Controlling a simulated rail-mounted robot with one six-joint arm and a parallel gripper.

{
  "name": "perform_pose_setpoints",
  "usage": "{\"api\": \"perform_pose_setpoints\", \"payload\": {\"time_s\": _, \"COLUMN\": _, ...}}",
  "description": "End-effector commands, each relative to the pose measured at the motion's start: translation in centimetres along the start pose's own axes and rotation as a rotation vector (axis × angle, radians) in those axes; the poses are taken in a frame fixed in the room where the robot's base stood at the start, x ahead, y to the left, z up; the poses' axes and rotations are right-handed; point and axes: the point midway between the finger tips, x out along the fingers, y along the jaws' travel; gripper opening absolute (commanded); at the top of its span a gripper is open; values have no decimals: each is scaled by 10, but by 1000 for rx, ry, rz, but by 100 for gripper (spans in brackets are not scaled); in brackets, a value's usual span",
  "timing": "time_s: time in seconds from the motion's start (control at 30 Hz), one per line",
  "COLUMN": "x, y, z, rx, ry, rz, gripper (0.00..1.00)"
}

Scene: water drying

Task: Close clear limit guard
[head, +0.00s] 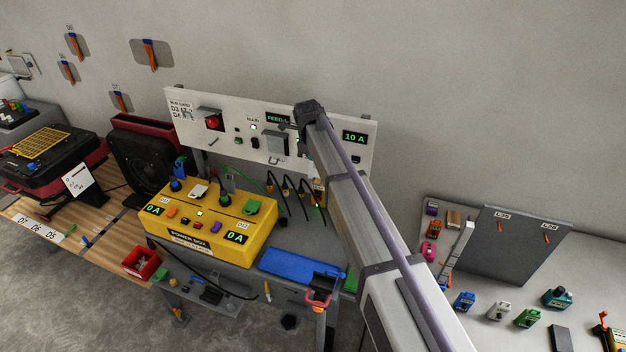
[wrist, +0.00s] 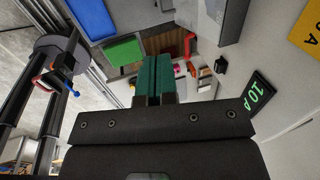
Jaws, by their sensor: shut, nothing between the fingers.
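A white wall panel (head: 225,120) stands behind the bench, with a lit "10 A" display (head: 355,137) at its right end. A grey, partly see-through box-shaped cover (head: 277,143) stands out from the panel's middle; it may be the clear limit guard, but I cannot tell its exact position. My gripper (wrist: 155,62) shows in the wrist view with green fingers together and nothing between them. In the head view my wrist is at the panel's upper edge, just right of the cover, and my arm hides part of the panel. I see no clear contact with the cover.
A yellow power box (head: 210,222) sits on the bench left of my arm, with black cables hanging behind it. A blue tray (head: 300,265) lies at the bench front. A red bin (head: 141,262) is at the left. The wall above the panel is clear.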

Motion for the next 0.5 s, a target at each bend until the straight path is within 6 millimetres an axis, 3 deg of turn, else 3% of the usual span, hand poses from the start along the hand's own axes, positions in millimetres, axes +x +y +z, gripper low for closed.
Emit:
{"api": "perform_pose_setpoints", "payload": {"time_s": 0.27, "x": 17, "y": 1, "z": 1, "rx": 3, "ry": -2, "rz": 1, "gripper": 0}}
{"api": "perform_pose_setpoints", "payload": {"time_s": 0.5, "x": 68, "y": 3, "z": 1, "rx": 2, "ry": -2, "rz": 1, "gripper": 0}}
